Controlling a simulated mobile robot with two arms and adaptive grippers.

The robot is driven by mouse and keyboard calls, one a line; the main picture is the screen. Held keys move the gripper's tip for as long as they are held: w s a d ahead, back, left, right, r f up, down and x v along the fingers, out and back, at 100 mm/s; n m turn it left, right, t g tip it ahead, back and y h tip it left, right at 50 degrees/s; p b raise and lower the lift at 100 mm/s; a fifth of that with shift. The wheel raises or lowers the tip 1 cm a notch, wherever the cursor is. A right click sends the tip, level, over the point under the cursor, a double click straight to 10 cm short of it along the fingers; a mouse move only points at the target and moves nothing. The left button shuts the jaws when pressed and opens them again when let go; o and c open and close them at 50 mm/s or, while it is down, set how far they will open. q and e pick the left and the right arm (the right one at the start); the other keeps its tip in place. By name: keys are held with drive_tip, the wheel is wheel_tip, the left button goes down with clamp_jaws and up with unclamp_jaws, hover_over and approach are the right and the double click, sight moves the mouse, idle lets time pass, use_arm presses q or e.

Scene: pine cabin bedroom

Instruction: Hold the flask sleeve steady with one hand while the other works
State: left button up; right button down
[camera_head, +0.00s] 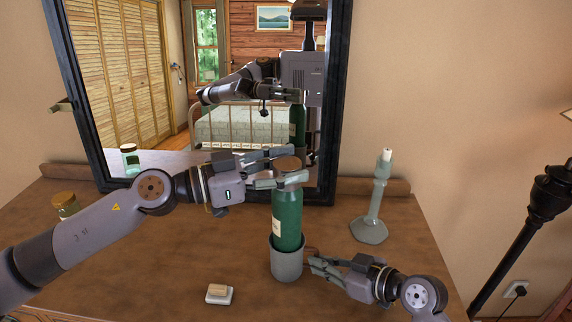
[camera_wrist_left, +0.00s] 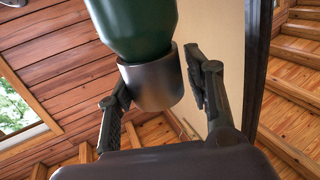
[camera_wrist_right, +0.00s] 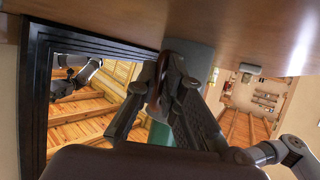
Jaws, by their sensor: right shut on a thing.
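The green flask (camera_head: 288,219) stands upright in the grey flask sleeve (camera_head: 287,264) on the dresser top. Its brown cap (camera_head: 288,163) is uppermost. My left gripper (camera_head: 298,164) is open around the cap, one finger on each side. In the left wrist view the cap (camera_wrist_left: 152,84) sits between the spread fingers, with a clear gap at the right finger. My right gripper (camera_head: 313,265) is shut on a small brown tab (camera_head: 311,253) at the sleeve's right side. In the right wrist view the fingers partly hide the sleeve (camera_wrist_right: 192,55) and flask.
A grey-green candlestick (camera_head: 370,229) stands right of the flask. A small block on a white dish (camera_head: 219,294) lies at front left. A lidded jar (camera_head: 65,205) is at far left. A black-framed mirror (camera_head: 331,100) rises behind. The dresser top (camera_head: 180,260) is otherwise mostly clear.

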use_arm(q)
drive_tip(key=shift+o, duration=1)
drive_tip(key=shift+r, duration=0.15)
drive_tip(key=shift+r, duration=0.8)
drive_tip(key=v, duration=1.2)
drive_tip(key=shift+f, duration=0.2)
